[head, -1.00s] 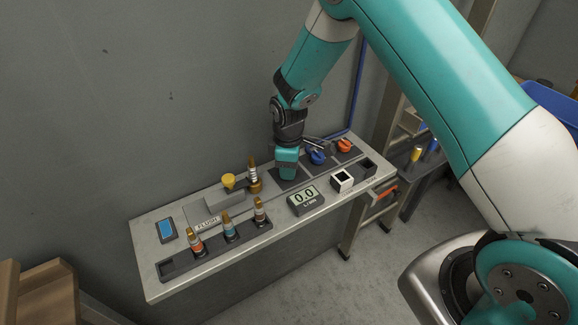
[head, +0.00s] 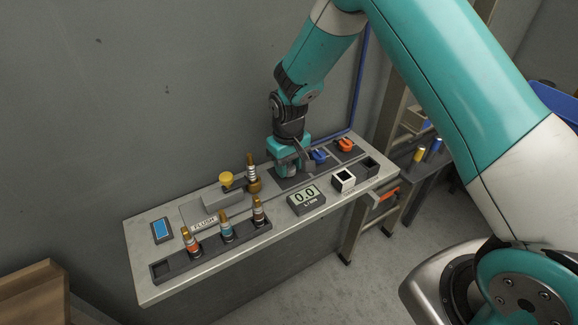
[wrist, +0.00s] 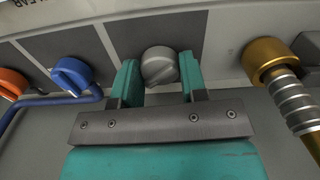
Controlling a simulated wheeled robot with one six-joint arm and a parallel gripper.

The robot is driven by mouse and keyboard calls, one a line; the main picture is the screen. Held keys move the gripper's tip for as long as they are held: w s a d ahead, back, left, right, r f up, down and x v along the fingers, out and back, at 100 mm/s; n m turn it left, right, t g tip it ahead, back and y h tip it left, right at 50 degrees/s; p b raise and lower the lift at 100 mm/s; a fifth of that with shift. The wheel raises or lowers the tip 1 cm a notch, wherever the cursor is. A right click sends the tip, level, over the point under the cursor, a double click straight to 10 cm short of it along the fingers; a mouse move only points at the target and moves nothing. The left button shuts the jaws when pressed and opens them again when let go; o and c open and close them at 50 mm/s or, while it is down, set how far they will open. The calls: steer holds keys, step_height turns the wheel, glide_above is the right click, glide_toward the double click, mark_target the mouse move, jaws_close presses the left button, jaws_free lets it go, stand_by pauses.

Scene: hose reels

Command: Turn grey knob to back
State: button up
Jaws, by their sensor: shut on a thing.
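The grey knob (wrist: 159,66) shows in the wrist view on a dark square plate, between the two teal fingers of my gripper (wrist: 158,82). The fingers are shut on it, one on each side. In the head view my gripper (head: 290,163) points down at the panel (head: 320,205), left of the blue knob (head: 318,156), and largely hides the grey knob. The blue knob (wrist: 72,75) and the orange knob (wrist: 12,84) are on the left in the wrist view. The orange knob (head: 346,145) is farthest right of the knobs in the head view.
A brass fitting (head: 253,180) stands just left of my gripper; it is on the right in the wrist view (wrist: 268,62).

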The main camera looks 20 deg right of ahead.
mark_target(288, 165)
steer(key=shift+m, duration=0.6)
steer(key=shift+w+m, duration=0.1)
steer(key=shift+m, duration=0.2)
steer(key=shift+r, duration=0.1)
steer(key=o, duration=0.9)
step_height(288, 165, up, 17)
steer(key=b, duration=0.3)
steer(key=shift+r, duration=0.15)
steer(key=s+a+r+n+y, duration=0.1)
steer(key=s+n, duration=0.1)
steer(key=s, duration=0.7)
steer(key=s+a+r+n+y, duration=0.1)
steer(key=s+a+r+n, duration=0.1)
steer(key=s, duration=0.8)
steer(key=s+a+r+n+y, duration=0.1)
steer(key=s+r+n+y, duration=0.1)
steer(key=s, duration=0.7)
steer(key=shift+s+a+r, duration=0.1)
steer(key=shift+s+a, duration=0.1)
